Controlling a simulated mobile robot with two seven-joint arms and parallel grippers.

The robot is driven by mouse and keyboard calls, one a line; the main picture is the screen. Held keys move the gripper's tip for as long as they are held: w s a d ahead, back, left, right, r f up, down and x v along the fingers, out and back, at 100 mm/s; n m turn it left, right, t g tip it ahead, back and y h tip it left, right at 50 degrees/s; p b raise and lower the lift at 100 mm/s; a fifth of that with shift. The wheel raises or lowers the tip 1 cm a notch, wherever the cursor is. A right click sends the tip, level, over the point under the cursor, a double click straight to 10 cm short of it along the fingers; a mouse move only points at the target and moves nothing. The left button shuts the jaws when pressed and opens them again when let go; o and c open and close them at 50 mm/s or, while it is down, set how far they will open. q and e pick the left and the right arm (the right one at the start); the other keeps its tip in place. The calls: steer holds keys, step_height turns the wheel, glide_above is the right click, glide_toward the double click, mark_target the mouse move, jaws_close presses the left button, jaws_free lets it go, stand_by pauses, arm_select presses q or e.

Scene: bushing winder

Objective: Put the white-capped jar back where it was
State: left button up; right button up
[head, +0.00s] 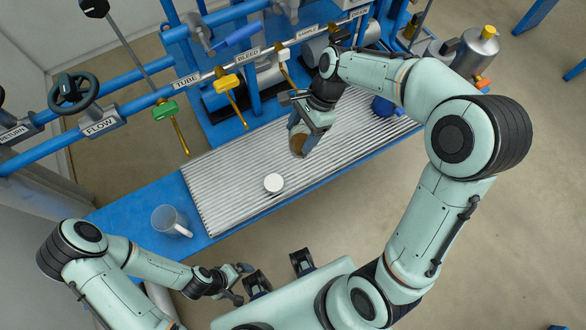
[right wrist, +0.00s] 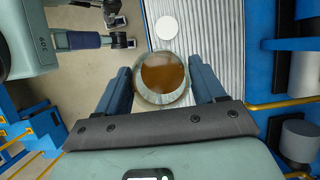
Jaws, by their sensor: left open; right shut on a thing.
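My right gripper (head: 306,128) is shut on an open glass jar (head: 298,145) with brown contents, held over the ribbed drain tray (head: 225,184). In the right wrist view, the jar (right wrist: 162,78) sits between the two blue-grey fingers (right wrist: 162,92), its round mouth facing the camera and no cap on it. A white round cap (head: 274,182) lies on the tray near its front edge, apart from the jar; it also shows in the right wrist view (right wrist: 167,27). My left gripper (head: 238,282) is open and empty, in front of the bench.
A clear beaker (head: 171,221) stands on the blue bench at the left end. Pipes with labelled valves run behind the tray, including a yellow handle (head: 227,82) and a green handle (head: 165,110). A dark blue object (head: 383,106) is at the tray's right end.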

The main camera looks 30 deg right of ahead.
steer(key=shift+r, duration=0.1)
step_height(320, 180, down, 20)
steer(key=b, duration=0.3)
steer(key=shift+r, duration=0.15)
steer(key=o, duration=1.2)
steer(key=shift+o, duration=0.2)
